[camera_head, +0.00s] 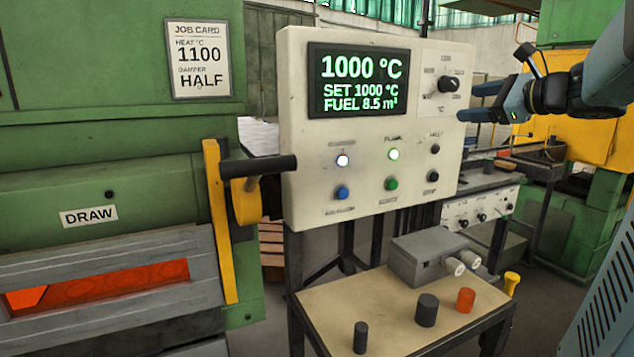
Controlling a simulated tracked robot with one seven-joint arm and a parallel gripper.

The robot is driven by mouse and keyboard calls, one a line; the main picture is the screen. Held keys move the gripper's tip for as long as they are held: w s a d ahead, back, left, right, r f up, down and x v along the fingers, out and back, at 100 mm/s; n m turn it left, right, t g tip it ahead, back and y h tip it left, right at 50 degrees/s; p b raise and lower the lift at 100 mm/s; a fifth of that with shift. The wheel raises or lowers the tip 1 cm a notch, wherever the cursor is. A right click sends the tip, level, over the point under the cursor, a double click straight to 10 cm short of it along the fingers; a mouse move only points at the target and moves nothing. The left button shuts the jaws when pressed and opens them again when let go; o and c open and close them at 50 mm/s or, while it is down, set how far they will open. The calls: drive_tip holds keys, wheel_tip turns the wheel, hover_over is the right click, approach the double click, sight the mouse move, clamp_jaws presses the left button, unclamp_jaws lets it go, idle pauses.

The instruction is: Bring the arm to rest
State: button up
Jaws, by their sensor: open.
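My gripper (470,102) is at the upper right, in front of the right edge of the control panel (300,130). Its two fingers point left and stand apart, with nothing between them. My arm (605,75) comes in from the right edge. A black rotary knob (448,84) on the panel lies just left of and above the fingertips; I cannot tell the depth gap. The panel's display (358,80) reads 1000 °C, SET 1000 °C, FUEL 8.5 m³.
The green furnace (100,130) at left has a glowing slot (110,285) and a black handle (258,166) sticking out. Its job card (199,58) reads 1100, HALF. A small table (335,305) below the panel holds a grey box (435,257) and several cylinders.

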drive_tip(key=s+a+f+n+g+h, duration=0.2)
drive_tip(key=s+a+f+n+g, duration=0.5)
drive_tip(key=s+a+f+n, duration=0.55)
drive_tip(key=s+f+n+g+h, duration=0.1)
drive_tip(key=s+f+n+h, duration=0.4)
drive_tip(key=s+f+n, duration=0.2)
drive_tip(key=shift+s+a+f+n+h, duration=0.35)
drive_tip(key=shift+s+n, duration=0.9)
drive_tip(key=shift+s, duration=0.8)
